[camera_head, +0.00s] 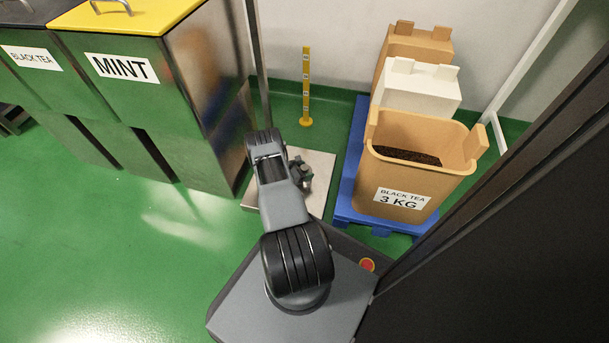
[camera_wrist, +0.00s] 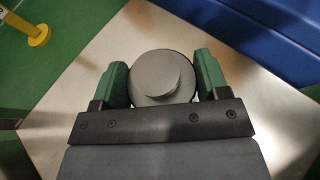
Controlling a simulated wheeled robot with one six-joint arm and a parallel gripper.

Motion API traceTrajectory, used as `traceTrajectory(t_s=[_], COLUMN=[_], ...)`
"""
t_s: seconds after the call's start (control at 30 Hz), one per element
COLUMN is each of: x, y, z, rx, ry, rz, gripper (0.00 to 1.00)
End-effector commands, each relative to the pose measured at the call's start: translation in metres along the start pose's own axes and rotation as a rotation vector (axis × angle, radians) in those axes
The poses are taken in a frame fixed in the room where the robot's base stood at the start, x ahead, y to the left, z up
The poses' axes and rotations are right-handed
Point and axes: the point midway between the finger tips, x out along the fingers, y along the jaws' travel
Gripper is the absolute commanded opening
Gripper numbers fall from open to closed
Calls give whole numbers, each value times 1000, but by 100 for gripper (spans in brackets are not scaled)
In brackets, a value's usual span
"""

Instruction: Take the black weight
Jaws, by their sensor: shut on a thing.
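A round weight with a raised knob on top (camera_wrist: 163,76) sits between the green fingers of my gripper (camera_wrist: 162,82) in the wrist view. It looks dark grey there. The fingers are shut on its two sides. The weight is over a pale metal plate (camera_wrist: 75,85), and I cannot tell if it touches the plate. In the head view, my gripper (camera_head: 300,174) is over the same plate (camera_head: 322,166), and my arm hides much of it.
A yellow marked post (camera_head: 307,88) stands behind the plate. To the right, a blue pallet (camera_head: 345,190) bears a brown black tea bin (camera_head: 415,170), a white bin (camera_head: 415,85) and another brown bin (camera_head: 420,42). Steel mint (camera_head: 150,110) and black tea (camera_head: 35,85) containers stand left. Green floor is clear at front left.

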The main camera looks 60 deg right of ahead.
Motion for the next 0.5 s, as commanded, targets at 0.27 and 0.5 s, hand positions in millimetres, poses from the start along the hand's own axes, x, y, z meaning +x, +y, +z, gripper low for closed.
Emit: traceTrajectory(t_s=[0.27,0.5], x=[0,0], y=[0,-1], z=[0,0], rx=[0,0], ry=[0,0], rz=[-1,-2], gripper=[25,2])
